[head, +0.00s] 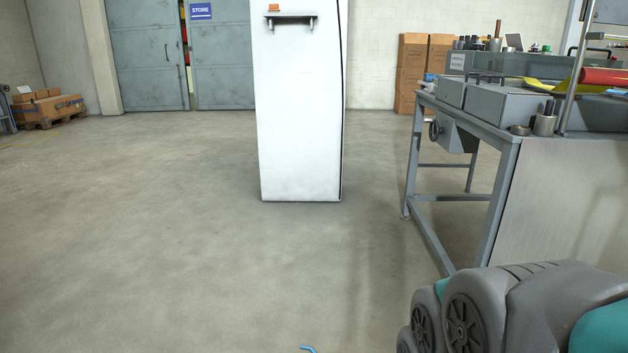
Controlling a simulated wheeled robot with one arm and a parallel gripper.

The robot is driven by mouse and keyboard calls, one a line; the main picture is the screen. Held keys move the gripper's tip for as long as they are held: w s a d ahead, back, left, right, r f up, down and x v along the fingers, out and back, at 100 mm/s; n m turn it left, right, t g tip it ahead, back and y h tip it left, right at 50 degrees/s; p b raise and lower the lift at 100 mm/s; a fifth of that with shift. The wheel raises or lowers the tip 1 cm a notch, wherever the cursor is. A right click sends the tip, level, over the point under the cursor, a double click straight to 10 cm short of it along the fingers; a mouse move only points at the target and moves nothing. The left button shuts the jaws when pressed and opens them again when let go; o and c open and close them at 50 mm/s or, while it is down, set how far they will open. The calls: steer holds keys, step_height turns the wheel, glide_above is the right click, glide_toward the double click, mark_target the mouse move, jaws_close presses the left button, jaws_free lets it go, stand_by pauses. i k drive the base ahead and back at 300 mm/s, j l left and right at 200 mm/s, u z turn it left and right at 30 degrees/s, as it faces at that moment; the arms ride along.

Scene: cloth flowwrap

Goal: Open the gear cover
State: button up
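No part can be picked out for certain as the gear cover. The flow-wrap machine (482,141) stands on a grey metal frame at the right, cut off by the picture edge. Grey box-shaped housings (500,103) sit on its top, and they look closed. A low handle shows on the housing behind them. A grey box with a handwheel (434,131) hangs under the near end. Part of my arm, grey and teal, fills the bottom right corner. My gripper is not in view, so its state and place do not show.
A tall white cabinet (300,120) with a small bracket stands ahead. Brown cartons (412,75) are stacked by the back wall. A loaded pallet (48,112) is at far left, near grey double doors (150,60). A blue bit (308,349) shows at the bottom edge. The left floor is clear.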

mark_target(453, 89)
steer(key=i+j+z, duration=0.1)
steer(key=i+z, duration=0.2)
steer(key=i, duration=0.25)
steer(key=i+j+z, duration=0.3)
steer(key=i, duration=0.25)
steer(key=i+j+z, duration=0.25)
steer(key=i, duration=0.25)
steer(key=i+j+z, duration=0.3)
steer(key=i+j, duration=0.4)
steer(key=i, duration=0.2)
steer(key=i+j, duration=0.25)
steer(key=i, duration=0.15)
steer(key=i+j, duration=0.25)
steer(key=i, duration=0.2)
steer(key=i+j, duration=0.25)
steer(key=i, duration=0.2)
steer(key=i+j+z, duration=0.15)
steer(key=i+j, duration=0.45)
steer(key=i, duration=0.25)
steer(key=i+j+z, duration=0.1)
steer(key=i+j, duration=0.6)
steer(key=i, duration=0.15)
steer(key=i+j+z, duration=0.1)
steer(key=z, duration=1.65)
steer(key=j+z, duration=0.3)
steer(key=z, duration=0.2)
steer(key=k+l+z, duration=0.1)
steer(key=z, duration=0.2)
